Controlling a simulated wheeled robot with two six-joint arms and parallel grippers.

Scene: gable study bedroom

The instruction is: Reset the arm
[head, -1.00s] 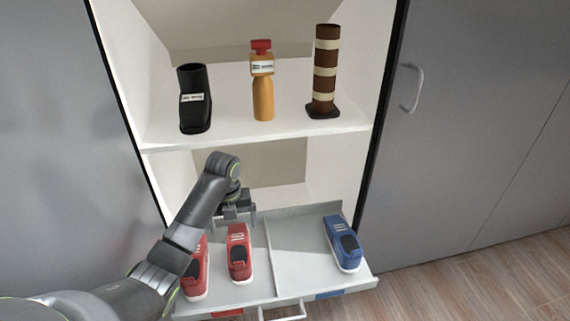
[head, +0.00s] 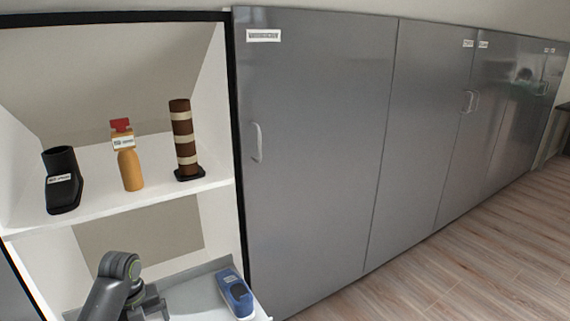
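My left arm comes in at the bottom left of the head view. Its gripper (head: 150,306) is low over the pull-out tray (head: 193,293), partly cut off by the frame's lower edge. I cannot make out whether its fingers are open or shut. My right arm and gripper are not in view.
A blue shoe (head: 236,294) lies on the tray's right side. On the shelf (head: 105,200) above stand a black boot-like item (head: 62,180), an orange bottle with a red top (head: 128,160) and a brown-and-cream striped column (head: 184,140). Closed grey cabinet doors (head: 320,150) run rightward; wooden floor (head: 470,250) is clear.

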